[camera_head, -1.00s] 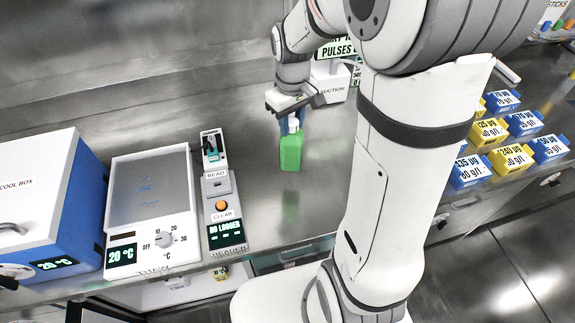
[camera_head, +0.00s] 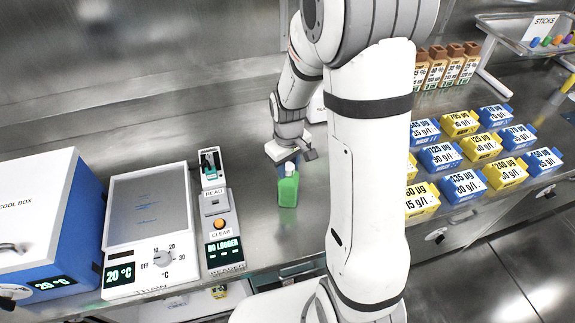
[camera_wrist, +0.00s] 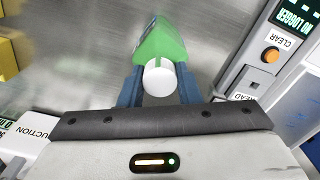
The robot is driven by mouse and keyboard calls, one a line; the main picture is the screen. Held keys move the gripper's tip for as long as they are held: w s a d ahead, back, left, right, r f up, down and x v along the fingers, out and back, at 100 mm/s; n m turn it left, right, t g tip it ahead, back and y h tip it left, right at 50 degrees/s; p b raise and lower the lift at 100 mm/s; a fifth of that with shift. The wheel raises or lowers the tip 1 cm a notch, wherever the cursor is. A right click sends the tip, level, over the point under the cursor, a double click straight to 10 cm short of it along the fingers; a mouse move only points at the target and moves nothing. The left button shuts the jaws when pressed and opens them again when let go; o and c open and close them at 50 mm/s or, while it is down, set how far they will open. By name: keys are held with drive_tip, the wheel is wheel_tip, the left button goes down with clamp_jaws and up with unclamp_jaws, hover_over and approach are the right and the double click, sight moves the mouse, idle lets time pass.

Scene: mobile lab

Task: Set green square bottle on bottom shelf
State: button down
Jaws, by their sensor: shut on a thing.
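The green square bottle (camera_head: 288,190) with a white cap is upright at the counter, right of the reader device in the head view. My gripper (camera_head: 288,165) is above it with its fingers around the neck. In the wrist view the bottle (camera_wrist: 162,45) points away from my gripper (camera_wrist: 158,90), and the blue fingers close on both sides of its white cap. I cannot tell whether its base touches the counter. No bottom shelf can be made out clearly in the views.
A reader with an orange button (camera_head: 219,222), a thaw plate (camera_head: 150,215) and a blue-white cool box (camera_head: 50,220) stand left. Blue and yellow labelled boxes (camera_head: 460,185) and several brown-capped bottles (camera_head: 436,68) are right. The counter's front edge is close to the bottle.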

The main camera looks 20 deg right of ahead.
drive_tip(key=c, duration=1.1)
unclamp_jaws()
drive_tip(key=shift+f, duration=0.1)
drive_tip(key=shift+o, duration=0.2)
